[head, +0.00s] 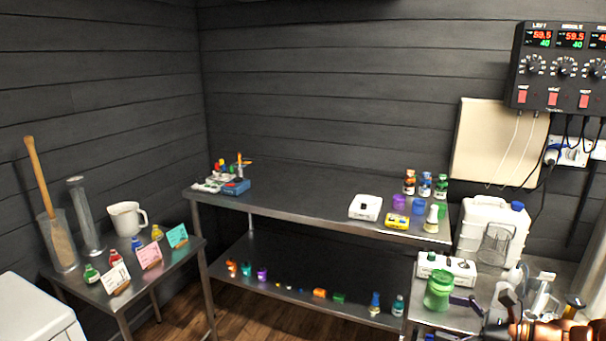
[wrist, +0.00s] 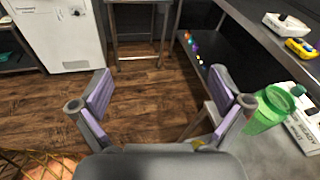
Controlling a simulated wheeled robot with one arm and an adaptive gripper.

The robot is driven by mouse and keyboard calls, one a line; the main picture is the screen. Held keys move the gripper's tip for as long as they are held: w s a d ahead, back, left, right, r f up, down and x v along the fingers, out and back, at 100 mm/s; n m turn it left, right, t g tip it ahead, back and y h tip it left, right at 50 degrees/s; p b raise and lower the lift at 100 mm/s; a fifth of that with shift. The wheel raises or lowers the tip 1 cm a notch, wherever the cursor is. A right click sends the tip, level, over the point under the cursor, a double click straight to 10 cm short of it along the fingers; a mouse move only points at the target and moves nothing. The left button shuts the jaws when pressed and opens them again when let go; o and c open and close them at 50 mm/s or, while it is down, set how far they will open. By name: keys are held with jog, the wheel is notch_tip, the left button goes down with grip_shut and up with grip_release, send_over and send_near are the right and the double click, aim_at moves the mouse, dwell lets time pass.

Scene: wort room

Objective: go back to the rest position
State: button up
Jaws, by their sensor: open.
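My gripper (wrist: 160,105) is open and empty in the wrist view, with its two purple-padded fingers spread wide over the wooden floor. In the head view part of my gripper (head: 468,312) shows at the lower right, beside a green translucent jar (head: 438,291). The jar stands on the right-hand metal table, and it also shows in the wrist view (wrist: 266,112) just right of the right finger. From these frames I cannot tell whether the finger touches it.
The long metal bench (head: 300,205) holds a white device (head: 365,207), a yellow device (head: 397,222) and several bottles. Its lower shelf carries several small items. The left table (head: 190,247) holds a white jug (head: 127,219) and cards. Wooden floor (wrist: 135,100) lies open below my gripper.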

jog(key=s+a+n+g+h, duration=0.2)
jog(key=s+a+n+g, duration=0.85)
jog(key=s+a, duration=0.6)
jog(key=s+d+n+g+h, duration=0.1)
jog(key=s+d+n+h, duration=0.2)
jog(key=s+n+h, duration=0.7)
jog(key=shift+s+d+n, duration=0.25)
jog(key=shift+s+n, duration=1.4)
jog(key=shift+s, duration=0.15)
jog(key=shift+r, duration=0.1)
